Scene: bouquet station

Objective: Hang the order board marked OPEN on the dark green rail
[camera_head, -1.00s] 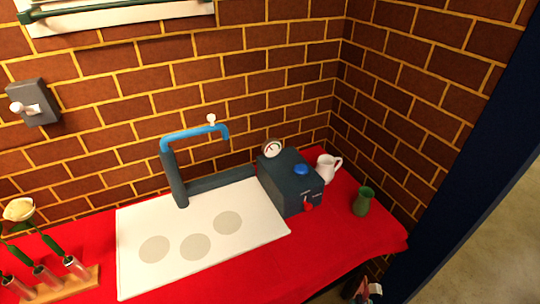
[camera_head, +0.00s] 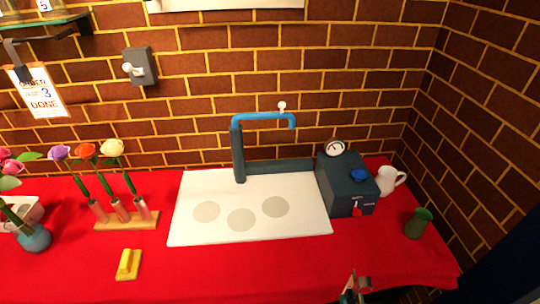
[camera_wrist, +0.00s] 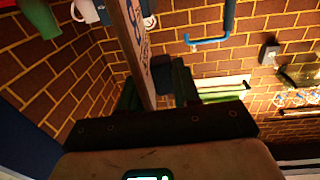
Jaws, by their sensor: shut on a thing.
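My gripper (camera_wrist: 156,88) is shut on a pale order board (camera_wrist: 134,38), seen steeply, nearly edge-on, in the wrist view. Blue lettering shows on its face, but I cannot read the word. In the head view my gripper (camera_head: 355,287) is at the bottom edge, right of centre, in front of the red counter; the board is hard to make out there. The dark green rail (camera_wrist: 228,92) appears on a white wall panel in the wrist view, beyond and apart from the board. In the head view only the lower edge of that panel (camera_head: 230,4) shows; the rail is out of frame.
A board marked DONE (camera_head: 42,92) hangs at the upper left below a shelf (camera_head: 45,22). The red counter (camera_head: 230,265) bears a blue tap (camera_head: 264,117), dark machine (camera_head: 345,185), white jug (camera_head: 389,181), green vase (camera_head: 418,223) and flower stand (camera_head: 126,222). A switch (camera_head: 140,66) is on the wall.

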